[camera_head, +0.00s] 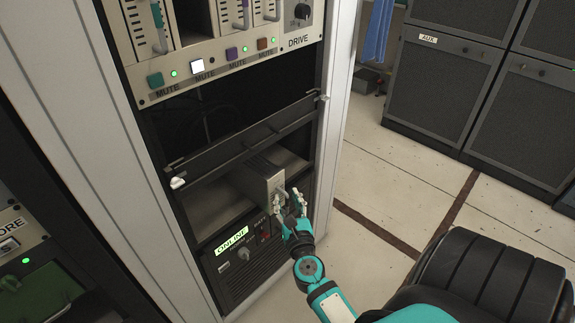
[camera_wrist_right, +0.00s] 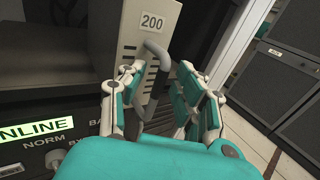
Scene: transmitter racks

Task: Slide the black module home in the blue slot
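A module with a light grey front (camera_head: 276,187) and a dark body stands in the open bay of the rack, its front sticking out a little. In the right wrist view its front (camera_wrist_right: 128,42) carries a "200" label and a grey handle (camera_wrist_right: 153,70). My right gripper (camera_head: 291,203) is at this front; in the wrist view its teal fingers (camera_wrist_right: 165,90) are spread on either side of the handle. Whether they touch it is not clear. No blue slot marking can be made out. My left gripper is not in view.
A dark bar (camera_head: 240,146) crosses the rack above the bay. A panel with a lit "ONLINE" sign (camera_head: 232,240) sits below, and a panel of MUTE buttons (camera_head: 197,66) above. Black AUX cabinets (camera_head: 440,90) stand at the back right. The floor (camera_head: 400,170) between is clear.

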